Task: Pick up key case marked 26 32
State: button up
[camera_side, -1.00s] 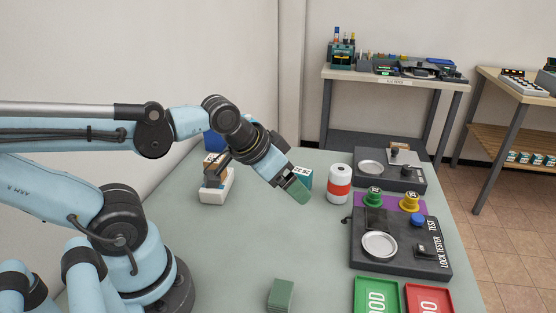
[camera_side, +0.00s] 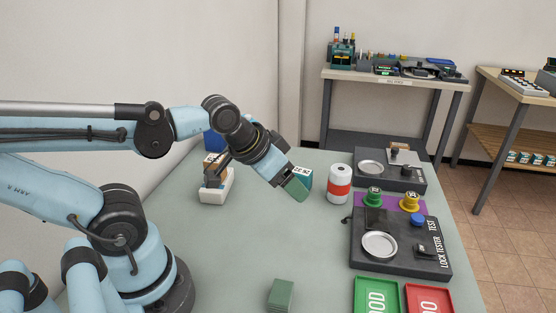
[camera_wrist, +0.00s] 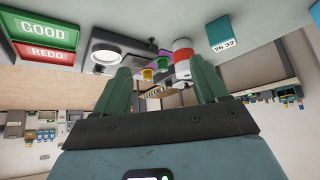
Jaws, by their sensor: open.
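The teal key case with a white label reading 26 32 (camera_side: 304,175) stands on the table, partly hidden behind my gripper in the side view. In the wrist view the key case (camera_wrist: 221,34) is at the upper right, beyond the right finger, with its label legible. My gripper (camera_side: 295,189) has green fingers and is in front of the case in the side view. In the wrist view the fingers (camera_wrist: 160,80) are spread apart with nothing held between them. I cannot tell whether a finger touches the case.
A white and red roll (camera_side: 339,184) stands right of the case. A white dispenser (camera_side: 216,188) is left. A green block (camera_side: 281,294) lies in front.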

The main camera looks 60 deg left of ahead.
jog(key=n+g+h, duration=0.4)
jog(key=n+g, duration=0.1)
jog(key=n, duration=1.9)
send_near(302, 171)
jog(key=x, duration=1.2)
jog(key=shift+a+f, duration=0.1)
jog(key=c, duration=1.1)
